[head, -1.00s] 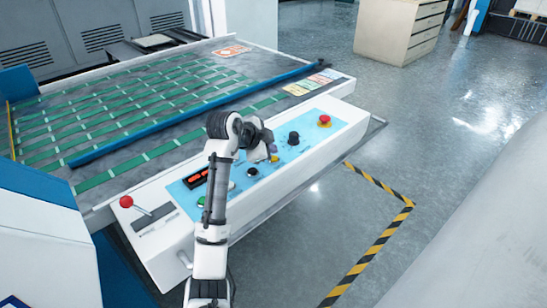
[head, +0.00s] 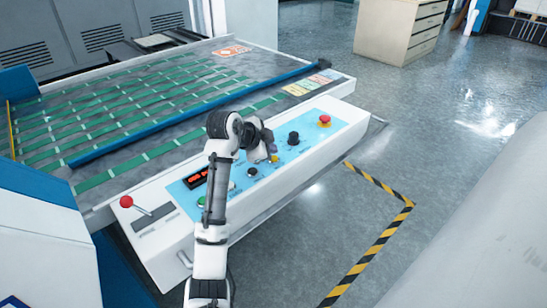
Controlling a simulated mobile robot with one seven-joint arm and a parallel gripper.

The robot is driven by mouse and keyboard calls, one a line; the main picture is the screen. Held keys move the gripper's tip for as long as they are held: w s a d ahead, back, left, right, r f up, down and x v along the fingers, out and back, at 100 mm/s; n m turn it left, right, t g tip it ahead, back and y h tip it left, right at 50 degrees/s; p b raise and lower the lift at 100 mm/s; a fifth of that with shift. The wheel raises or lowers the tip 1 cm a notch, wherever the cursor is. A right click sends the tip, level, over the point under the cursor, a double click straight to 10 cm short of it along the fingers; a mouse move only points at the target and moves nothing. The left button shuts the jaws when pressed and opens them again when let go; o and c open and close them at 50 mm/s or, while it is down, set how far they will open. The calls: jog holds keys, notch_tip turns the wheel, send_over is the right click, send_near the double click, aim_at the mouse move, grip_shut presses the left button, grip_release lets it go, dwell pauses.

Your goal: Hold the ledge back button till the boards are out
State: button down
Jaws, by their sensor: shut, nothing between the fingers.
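The white control panel (head: 170,237) with a blue face runs along the front of the machine. Its buttons include a green one (head: 202,201), a white one (head: 231,185), a black one (head: 252,172) and a yellow one (head: 275,160). The labels are too small to read, so I cannot tell which is the ledge back button. My gripper (head: 272,154) is shut and points down at the yellow button; whether it touches is unclear. My arm hides part of the panel. I can make out no boards on the green-strapped bed (head: 125,107).
A red display (head: 196,179), a black knob (head: 293,138) and a red mushroom button (head: 324,119) share the panel. A blue bar (head: 190,117) crosses the bed. Striped tape (head: 372,248) marks the clear floor.

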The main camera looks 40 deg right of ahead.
jog(key=shift+f, duration=0.15)
jog(key=shift+f, duration=0.3)
jog(key=shift+f+b, duration=0.35)
jog(key=shift+f, duration=0.05)
dwell(3.4)
dwell(1.9)
jog(key=shift+r+p, duration=0.65)
jog(key=shift+r, duration=0.2)
jog(key=shift+r+p, duration=1.85)
jog(key=shift+r, duration=0.65)
